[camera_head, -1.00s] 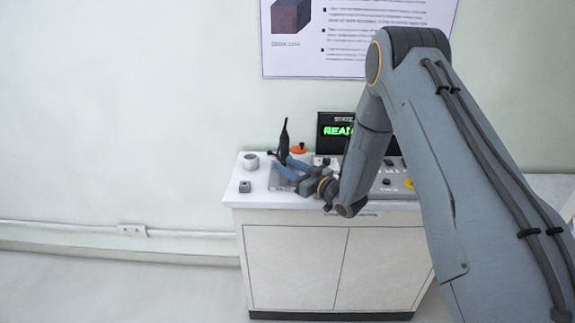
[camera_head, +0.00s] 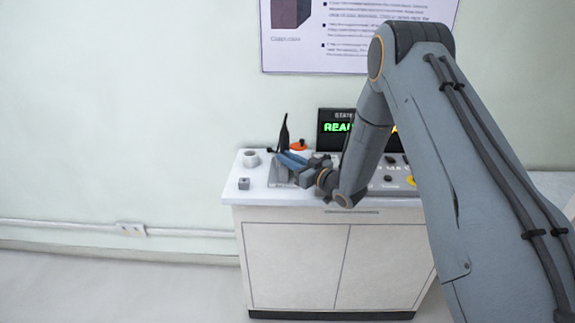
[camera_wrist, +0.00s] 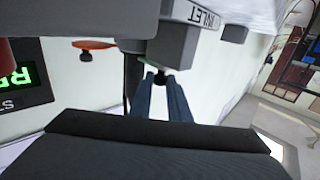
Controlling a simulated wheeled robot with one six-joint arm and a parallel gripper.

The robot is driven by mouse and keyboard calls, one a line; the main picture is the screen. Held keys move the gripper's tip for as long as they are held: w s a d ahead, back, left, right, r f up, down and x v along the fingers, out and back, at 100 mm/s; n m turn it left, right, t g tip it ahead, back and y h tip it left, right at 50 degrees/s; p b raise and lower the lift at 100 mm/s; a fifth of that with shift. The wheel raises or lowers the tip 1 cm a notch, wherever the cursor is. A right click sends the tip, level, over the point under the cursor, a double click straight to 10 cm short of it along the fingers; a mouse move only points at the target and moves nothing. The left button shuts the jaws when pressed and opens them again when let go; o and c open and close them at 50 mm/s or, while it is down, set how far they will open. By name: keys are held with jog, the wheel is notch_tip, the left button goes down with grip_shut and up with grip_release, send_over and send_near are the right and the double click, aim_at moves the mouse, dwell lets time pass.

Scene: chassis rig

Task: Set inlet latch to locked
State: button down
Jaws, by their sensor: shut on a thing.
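My gripper (camera_head: 290,160) is at the left part of the white cabinet's top, with its blue fingers close together. In the wrist view the fingers (camera_wrist: 161,90) are shut on a small black latch handle (camera_wrist: 160,77) under a grey block (camera_wrist: 180,42). That block bears a label reading INLET (camera_wrist: 202,15). The wrist view is turned, so the counter shows at the top. The handle is mostly hidden in the head view. I cannot tell the latch's setting.
A black pointed piece (camera_head: 284,134) and an orange disc (camera_head: 299,145) stand behind my gripper. A display (camera_head: 337,128) reading READY in part is to the right. A white cup (camera_head: 250,159) and a small grey cube (camera_head: 243,183) are at the left.

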jog(key=shift+w+r, duration=0.1)
jog(key=shift+w, duration=0.05)
jog(key=c, duration=1.7)
grip_release()
jog(key=shift+w, duration=0.1)
jog(key=shift+o, duration=0.2)
jog(key=b+v, duration=0.2)
jog(key=v, duration=0.6)
